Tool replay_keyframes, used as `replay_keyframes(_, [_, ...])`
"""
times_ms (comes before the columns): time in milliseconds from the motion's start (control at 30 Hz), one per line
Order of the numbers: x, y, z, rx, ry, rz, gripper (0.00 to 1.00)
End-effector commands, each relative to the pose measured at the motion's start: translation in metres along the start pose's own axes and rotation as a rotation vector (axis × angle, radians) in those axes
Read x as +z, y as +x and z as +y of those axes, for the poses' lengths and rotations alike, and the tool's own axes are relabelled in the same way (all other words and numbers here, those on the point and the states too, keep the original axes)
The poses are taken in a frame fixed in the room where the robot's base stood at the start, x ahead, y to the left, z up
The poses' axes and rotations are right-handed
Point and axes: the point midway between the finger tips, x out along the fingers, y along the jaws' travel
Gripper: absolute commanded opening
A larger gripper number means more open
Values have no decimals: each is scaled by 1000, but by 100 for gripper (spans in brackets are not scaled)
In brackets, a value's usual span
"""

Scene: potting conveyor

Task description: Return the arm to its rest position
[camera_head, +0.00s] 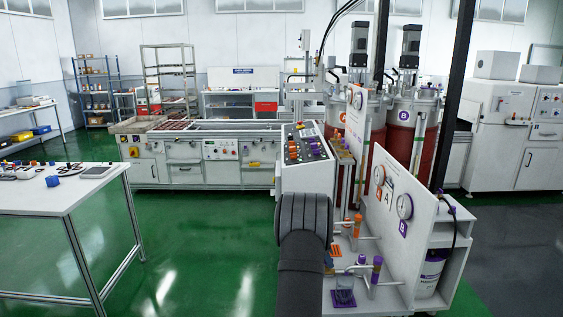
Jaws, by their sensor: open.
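A dark grey link of my arm rises from the bottom edge in the middle of the head view and ends in a thick ribbed joint in front of the control panel. My gripper cannot be made out; the rest of the arm is hidden or out of the picture. The control panel (307,146) stands just beyond the arm.
A white table (75,200) with small parts is at left. The conveyor (200,130) runs behind. Green floor (190,245) is clear between.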

Motion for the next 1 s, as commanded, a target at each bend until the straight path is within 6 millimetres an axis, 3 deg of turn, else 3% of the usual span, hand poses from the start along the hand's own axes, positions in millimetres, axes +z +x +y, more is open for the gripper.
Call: replay_keyframes(1000, [-2, 0, 4, -277, -668, -1, 41])
